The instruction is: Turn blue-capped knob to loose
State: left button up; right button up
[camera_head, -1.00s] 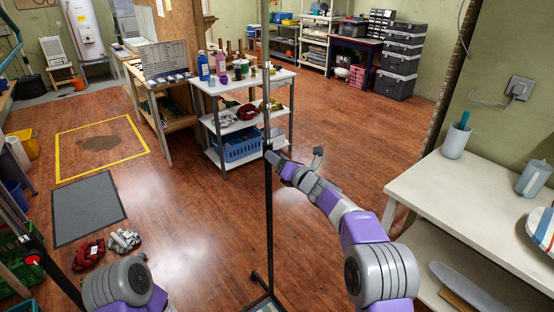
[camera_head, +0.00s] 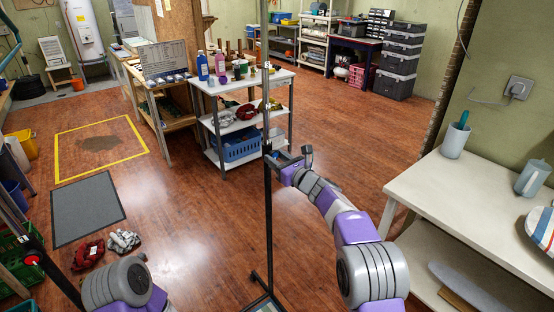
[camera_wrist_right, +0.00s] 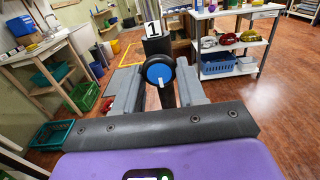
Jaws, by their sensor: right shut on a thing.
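The blue-capped knob (camera_wrist_right: 159,73) shows in the right wrist view, with a black rim and a white mark running down from the cap's middle. It sits on a dark post below a white label "1" (camera_wrist_right: 152,29). In the head view a thin black upright stand (camera_head: 268,205) rises from the floor, and my right gripper (camera_head: 272,153) reaches it from the right. The grey fingers of my right gripper (camera_wrist_right: 158,92) lie on both sides of the knob and are shut on it. The knob itself is hard to make out in the head view. My left gripper is out of view.
A white shelf cart (camera_head: 213,121) with bottles and a blue basket stands behind the stand. A white table (camera_head: 490,205) with a cup is at the right. A grey mat (camera_head: 88,208) and gloves (camera_head: 123,241) lie at the left. Floor around the stand is mostly clear.

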dwell(0.4)
jog(key=o, duration=1)
jog(key=shift+v, duration=3.75)
